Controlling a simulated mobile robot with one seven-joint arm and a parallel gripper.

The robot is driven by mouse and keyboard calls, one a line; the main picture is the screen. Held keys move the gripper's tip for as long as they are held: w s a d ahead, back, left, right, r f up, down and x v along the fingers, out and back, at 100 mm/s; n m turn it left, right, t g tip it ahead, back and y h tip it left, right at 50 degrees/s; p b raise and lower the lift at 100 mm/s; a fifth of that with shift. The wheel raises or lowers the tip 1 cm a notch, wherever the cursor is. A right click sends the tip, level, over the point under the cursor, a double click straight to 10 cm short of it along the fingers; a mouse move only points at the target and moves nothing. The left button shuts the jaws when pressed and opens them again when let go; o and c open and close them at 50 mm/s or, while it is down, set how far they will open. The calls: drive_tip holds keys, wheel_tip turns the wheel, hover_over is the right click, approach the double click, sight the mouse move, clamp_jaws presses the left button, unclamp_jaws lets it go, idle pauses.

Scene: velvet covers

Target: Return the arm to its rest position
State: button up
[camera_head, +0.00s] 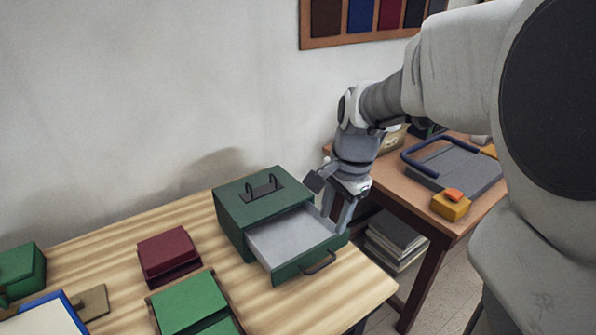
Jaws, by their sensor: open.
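My gripper (338,207) is at the end of my arm, which reaches in from the right. It points down over the right side of the open drawer (292,236) of a green box (240,194). The jaws are open. I cannot tell whether the fingertips touch the drawer's right wall. The drawer is pulled out toward the front, and its grey floor looks bare where it shows. Part of the drawer's right wall is hidden by the gripper.
Dark red (169,252) and green (190,304) velvet boxes stand left of the drawer on the striped table (120,240). A second table (410,190) at the right holds a grey board with a blue handle (453,168) and a yellow block (450,206). A wall is behind.

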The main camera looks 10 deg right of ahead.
drive_tip(key=shift+r, duration=0.1)
drive_tip(key=s+a+r+n+t, duration=0.2)
drive_tip(key=s+r+n, duration=0.1)
drive_tip(key=s+n, duration=0.3)
drive_tip(key=s+a+r+n+t, duration=0.1)
drive_tip(key=s+r+n, duration=0.2)
drive_tip(key=s+n, duration=0.4)
drive_tip(key=shift+s+a+r+t+h, duration=0.2)
drive_tip(key=shift+s+a+t+h, duration=0.2)
drive_tip(key=shift+s, duration=0.5)
